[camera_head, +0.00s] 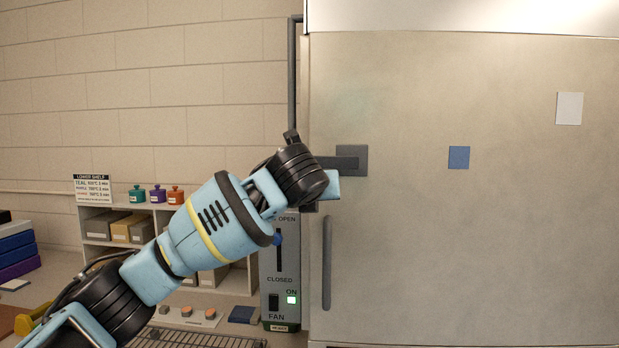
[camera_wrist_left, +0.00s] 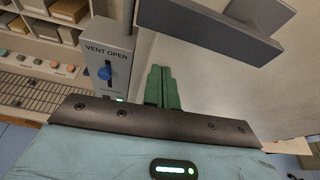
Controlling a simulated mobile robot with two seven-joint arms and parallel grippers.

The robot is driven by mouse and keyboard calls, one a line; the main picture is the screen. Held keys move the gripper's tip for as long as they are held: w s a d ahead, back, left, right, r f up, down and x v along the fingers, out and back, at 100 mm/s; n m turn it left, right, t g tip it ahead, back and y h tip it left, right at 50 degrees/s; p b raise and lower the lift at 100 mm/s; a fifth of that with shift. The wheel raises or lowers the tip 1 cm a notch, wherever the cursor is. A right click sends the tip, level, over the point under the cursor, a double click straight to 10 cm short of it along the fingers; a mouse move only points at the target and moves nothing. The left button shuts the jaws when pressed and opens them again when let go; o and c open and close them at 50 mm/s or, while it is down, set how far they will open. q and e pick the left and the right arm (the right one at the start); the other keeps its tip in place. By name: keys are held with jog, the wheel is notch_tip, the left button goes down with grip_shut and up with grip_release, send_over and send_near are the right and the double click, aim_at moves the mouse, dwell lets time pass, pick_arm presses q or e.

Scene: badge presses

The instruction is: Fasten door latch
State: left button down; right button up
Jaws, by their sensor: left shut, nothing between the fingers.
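The large beige door (camera_head: 450,230) fills the right of the head view. Its latch is a dark grey bar (camera_head: 338,163) on a square plate (camera_head: 352,150), lying roughly level near the door's left edge. My wrist covers the bar's left end there. In the left wrist view the latch bar (camera_wrist_left: 210,30) crosses the top right, with its plate (camera_wrist_left: 262,14) behind. My left gripper (camera_wrist_left: 162,76) shows its green fingers together, empty, below the bar in that picture, with a visible gap. In the head view its fingers are hidden behind my wrist. My right gripper is not in view.
A vent control panel (camera_head: 270,285) with a blue knob (camera_head: 278,239) stands left of the door, close to my left arm. A vertical door handle (camera_head: 327,265) is below the latch. Shelves (camera_head: 95,224) with boxes and jars stand further left.

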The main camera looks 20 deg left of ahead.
pick_arm(q)
jog(key=v, duration=1)
jog(key=shift+d, duration=0.2)
jog(key=shift+r, duration=0.15)
